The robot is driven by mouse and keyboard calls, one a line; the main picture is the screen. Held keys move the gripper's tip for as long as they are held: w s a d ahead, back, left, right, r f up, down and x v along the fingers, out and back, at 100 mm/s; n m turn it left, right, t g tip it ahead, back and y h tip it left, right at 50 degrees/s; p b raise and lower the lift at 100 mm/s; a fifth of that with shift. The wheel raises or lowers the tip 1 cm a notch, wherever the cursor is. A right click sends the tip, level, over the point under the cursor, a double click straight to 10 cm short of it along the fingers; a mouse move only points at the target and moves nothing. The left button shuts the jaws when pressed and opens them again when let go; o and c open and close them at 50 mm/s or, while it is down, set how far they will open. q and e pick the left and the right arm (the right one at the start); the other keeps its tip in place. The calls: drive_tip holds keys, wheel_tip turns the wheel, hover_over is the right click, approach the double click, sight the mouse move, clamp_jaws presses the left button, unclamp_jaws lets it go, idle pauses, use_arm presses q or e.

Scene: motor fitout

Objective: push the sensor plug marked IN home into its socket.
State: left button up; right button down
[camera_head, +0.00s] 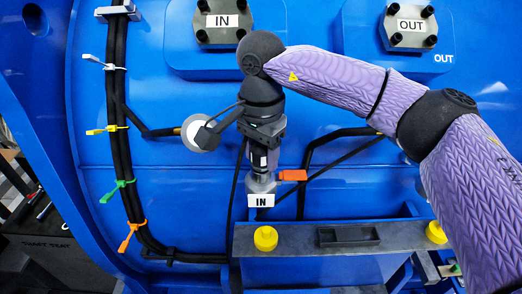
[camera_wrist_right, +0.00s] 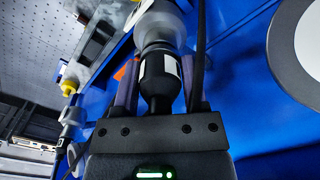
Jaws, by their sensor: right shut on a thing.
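My right gripper (camera_head: 264,160) points down and is shut on the dark sensor plug (camera_head: 261,172), which has a white label band. In the right wrist view the fingers (camera_wrist_right: 158,95) stand on both sides of the black plug body (camera_wrist_right: 158,82). The plug is in line with a grey metal socket (camera_head: 261,187) that has a white IN plate (camera_head: 261,200) below it. The socket also shows in the wrist view (camera_wrist_right: 158,28). The plug's end meets the socket's mouth; I cannot tell how deep it sits. My left gripper is not in view.
An orange tab (camera_head: 292,175) sticks out right beside the socket. Below are a grey ledge (camera_head: 300,240) and yellow knobs (camera_head: 265,238). A white-faced disc (camera_head: 196,133) is left of the gripper. A tied cable bundle (camera_head: 118,130) runs down the blue panel. IN and OUT blocks are above.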

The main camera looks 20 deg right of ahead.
drive_tip(key=shift+f, duration=0.3)
drive_tip(key=shift+c, duration=0.2)
unclamp_jaws()
wheel_tip(320, 180, up, 10)
drive_tip(key=shift+f+b, duration=0.1)
drive_tip(key=shift+b, duration=0.7)
